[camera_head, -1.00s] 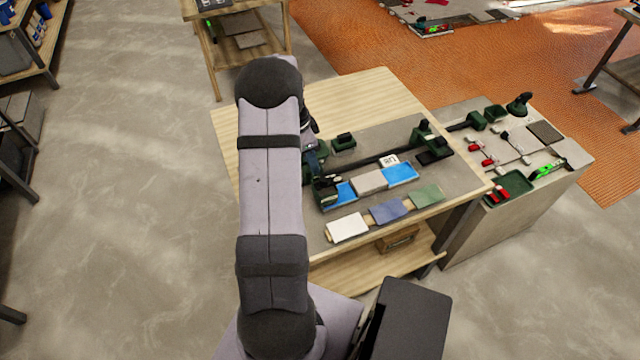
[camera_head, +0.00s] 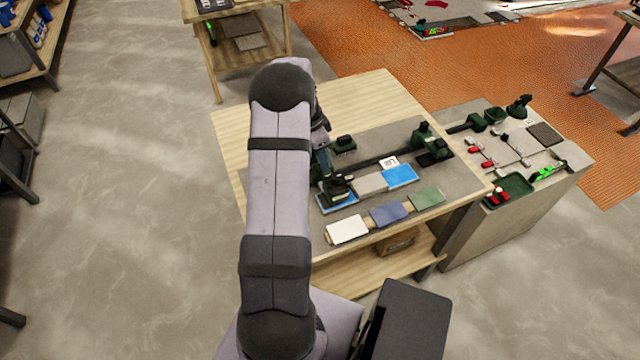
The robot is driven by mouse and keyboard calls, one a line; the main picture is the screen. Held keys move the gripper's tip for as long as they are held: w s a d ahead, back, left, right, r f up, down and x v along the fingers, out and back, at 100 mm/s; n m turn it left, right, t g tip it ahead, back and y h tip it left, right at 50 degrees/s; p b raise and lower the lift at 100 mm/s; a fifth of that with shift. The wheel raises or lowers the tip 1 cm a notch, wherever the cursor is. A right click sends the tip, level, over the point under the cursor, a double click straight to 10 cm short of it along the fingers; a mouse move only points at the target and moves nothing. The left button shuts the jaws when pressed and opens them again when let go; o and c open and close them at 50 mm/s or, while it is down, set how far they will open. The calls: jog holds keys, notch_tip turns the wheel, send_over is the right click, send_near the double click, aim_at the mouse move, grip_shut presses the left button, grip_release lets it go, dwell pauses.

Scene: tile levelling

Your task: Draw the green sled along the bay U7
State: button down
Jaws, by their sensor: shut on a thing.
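The bay (camera_head: 370,183) is a row on the grey mat, with a grey tile in the middle and a blue area (camera_head: 401,174) at the right. A white card (camera_head: 389,162) with dark marks lies behind it; its writing is too small to read surely. The dark green sled (camera_head: 325,193) is at the bay's left end, over the left blue part. My gripper (camera_head: 338,186) is shut on the sled there. My arm and the gripper's dark body hide much of the sled and the grip itself.
White, blue and green pieces (camera_head: 388,214) lie along the table's front edge. A dark rail (camera_head: 385,159) runs behind the bay to a green device (camera_head: 428,143). A small green block (camera_head: 344,143) stands behind. A side bench (camera_head: 545,205) holds several tools.

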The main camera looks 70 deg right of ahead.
jog(key=shift+s+d, duration=1.15)
jog(key=c, duration=1.7)
grip_release()
jog(key=shift+r, duration=0.1)
jog(key=shift+r+p, duration=2.1)
jog(key=shift+r, duration=1.35)
